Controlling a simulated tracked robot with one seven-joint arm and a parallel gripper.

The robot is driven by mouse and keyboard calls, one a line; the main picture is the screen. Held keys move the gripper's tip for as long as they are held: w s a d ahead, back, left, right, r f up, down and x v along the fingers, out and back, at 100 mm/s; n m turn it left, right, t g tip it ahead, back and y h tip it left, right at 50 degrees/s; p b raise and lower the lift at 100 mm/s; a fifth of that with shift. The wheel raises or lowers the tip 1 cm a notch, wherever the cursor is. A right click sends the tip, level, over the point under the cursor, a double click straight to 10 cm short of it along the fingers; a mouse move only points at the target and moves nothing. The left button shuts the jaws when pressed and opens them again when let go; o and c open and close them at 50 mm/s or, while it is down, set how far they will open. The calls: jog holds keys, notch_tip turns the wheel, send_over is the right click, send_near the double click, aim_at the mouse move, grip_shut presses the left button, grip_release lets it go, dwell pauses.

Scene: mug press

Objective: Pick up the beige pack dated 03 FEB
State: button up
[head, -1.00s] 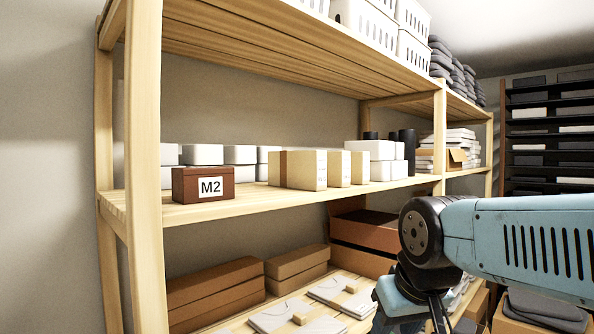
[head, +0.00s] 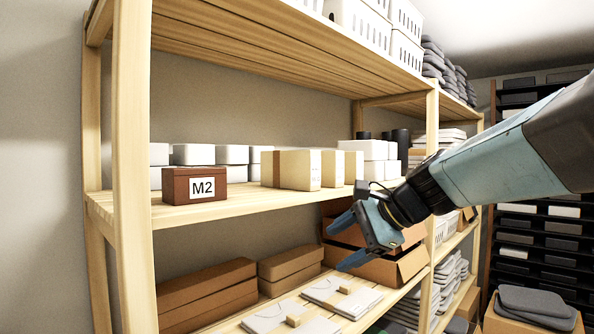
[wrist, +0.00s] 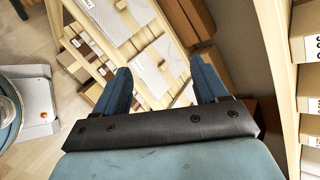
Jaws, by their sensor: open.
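Several beige packs stand in a row on the middle shelf in the head view: a wide one with a brown band (head: 299,169), then narrower ones (head: 332,168) to its right. Their dates are too small to read, so I cannot tell which is dated 03 FEB. In the wrist view, beige packs with white labels (wrist: 305,20) are cut off at the right edge, and no full date shows. My gripper (head: 336,247) is open and empty, in front of the shelving and below the packs' level. Its two blue fingers also show in the wrist view (wrist: 160,66).
A brown box marked M2 (head: 194,185) stands left of the packs on the middle shelf (head: 225,205). White boxes (head: 194,154) stand behind. Below are an open brown carton (head: 400,262), long brown boxes (head: 208,290) and white flat packets (head: 335,293).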

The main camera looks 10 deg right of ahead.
jog(key=w+d+r+m+t+y, duration=0.2)
jog(key=w+d+r+m+t, duration=0.25)
jog(key=w+r+m, duration=0.4)
jog(key=m+t+y, duration=0.1)
jog(key=m+t, duration=0.2)
jog(key=m, duration=0.3)
send_near(340, 169)
jog(key=x, duration=1)
jog(key=shift+w+a, duration=0.1)
jog(key=x, duration=0.5)
jog(key=shift+w+f, duration=0.1)
jog(key=c, duration=1.3)
